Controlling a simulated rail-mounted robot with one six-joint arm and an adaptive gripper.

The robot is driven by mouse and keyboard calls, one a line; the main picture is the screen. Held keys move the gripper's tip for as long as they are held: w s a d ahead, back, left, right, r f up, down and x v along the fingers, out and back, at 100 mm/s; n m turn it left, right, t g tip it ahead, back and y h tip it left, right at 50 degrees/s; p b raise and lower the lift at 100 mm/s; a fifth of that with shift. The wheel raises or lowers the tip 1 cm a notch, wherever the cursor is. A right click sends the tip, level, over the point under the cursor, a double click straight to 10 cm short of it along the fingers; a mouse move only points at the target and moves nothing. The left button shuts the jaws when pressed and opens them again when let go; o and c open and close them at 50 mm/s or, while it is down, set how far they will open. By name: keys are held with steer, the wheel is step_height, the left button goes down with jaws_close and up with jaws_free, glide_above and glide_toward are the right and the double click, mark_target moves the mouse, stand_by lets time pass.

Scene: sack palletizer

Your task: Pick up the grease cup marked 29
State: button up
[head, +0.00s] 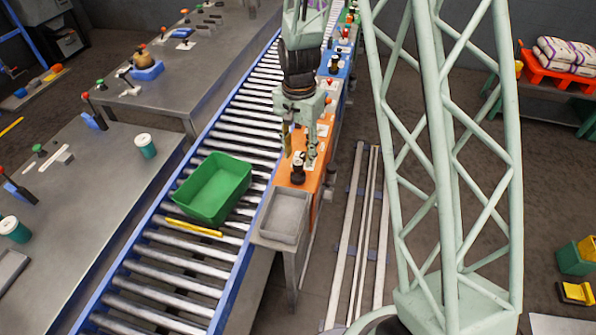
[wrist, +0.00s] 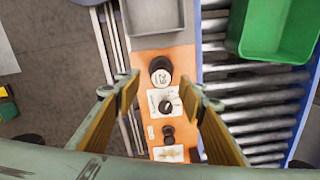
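The grease cup (head: 298,174) is a small black cup standing upright on the orange bench section, beside the grey tray. In the wrist view the cup (wrist: 160,66) shows from above, with a pale round label whose upside-down digits look like 29. My gripper (head: 300,148) is above the orange section, pointing down, just behind the cup in the head view. In the wrist view my gripper (wrist: 166,93) is open, with one yellow-padded finger on each side and nothing held. The cup lies slightly beyond the line between the fingertips.
A black knob on a white plate (wrist: 168,104) and another black control (wrist: 167,133) stand close to the cup. An empty grey tray (head: 284,216) is at the near end. The roller conveyor (head: 165,270) carries a green bin (head: 213,189) and a yellow bar (head: 194,228).

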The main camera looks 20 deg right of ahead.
mark_target(298, 162)
steer(key=shift+f, duration=0.4)
steer(key=shift+f+b, duration=0.35)
steer(key=shift+f, duration=2.25)
steer(key=c, duration=1)
